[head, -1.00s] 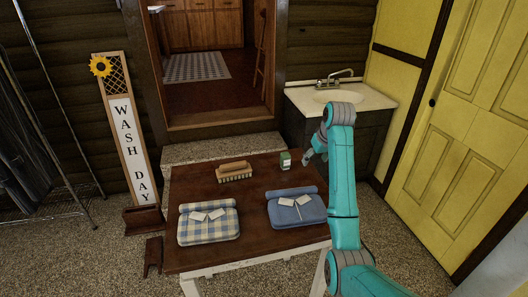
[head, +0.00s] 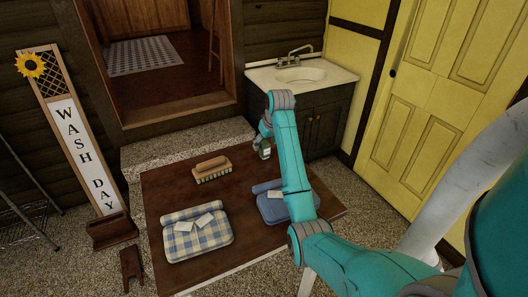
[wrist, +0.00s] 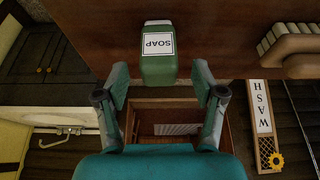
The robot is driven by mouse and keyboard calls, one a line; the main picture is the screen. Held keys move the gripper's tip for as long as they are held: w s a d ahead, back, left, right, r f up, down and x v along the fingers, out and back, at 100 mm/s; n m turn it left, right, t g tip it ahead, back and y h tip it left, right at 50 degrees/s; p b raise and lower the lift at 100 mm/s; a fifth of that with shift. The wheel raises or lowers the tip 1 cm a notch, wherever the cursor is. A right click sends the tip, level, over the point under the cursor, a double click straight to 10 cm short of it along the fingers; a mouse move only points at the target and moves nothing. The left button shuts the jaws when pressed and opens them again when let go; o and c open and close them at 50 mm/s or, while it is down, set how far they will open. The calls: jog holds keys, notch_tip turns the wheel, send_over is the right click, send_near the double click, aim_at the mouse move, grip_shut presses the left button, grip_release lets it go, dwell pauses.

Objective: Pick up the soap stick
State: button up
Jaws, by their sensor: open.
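The green soap stick (wrist: 158,68) with a white "SOAP" label stands on the brown table (wrist: 225,40). In the wrist view the picture is upside down, and the soap stick is centred just ahead of my gripper (wrist: 160,80). The fingers are open, one to each side of it, with gaps visible; I see no contact. In the head view the soap stick (head: 265,152) is partly hidden by my gripper (head: 263,138) at the table's far right corner.
On the table are a wooden brush (head: 212,170), a checked folded cloth (head: 198,236) and a blue folded cloth (head: 272,206), partly behind my arm. A sink (head: 301,75) stands behind. The table between brush and soap is clear.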

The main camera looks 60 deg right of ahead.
aim_at(263, 149)
jog(key=x, duration=0.5)
jog(key=shift+s+f, duration=0.1)
jog(key=shift+s, duration=0.05)
grip_shut()
notch_tip(263, 149, up, 10)
jog(key=shift+f, duration=0.1)
dwell(0.6)
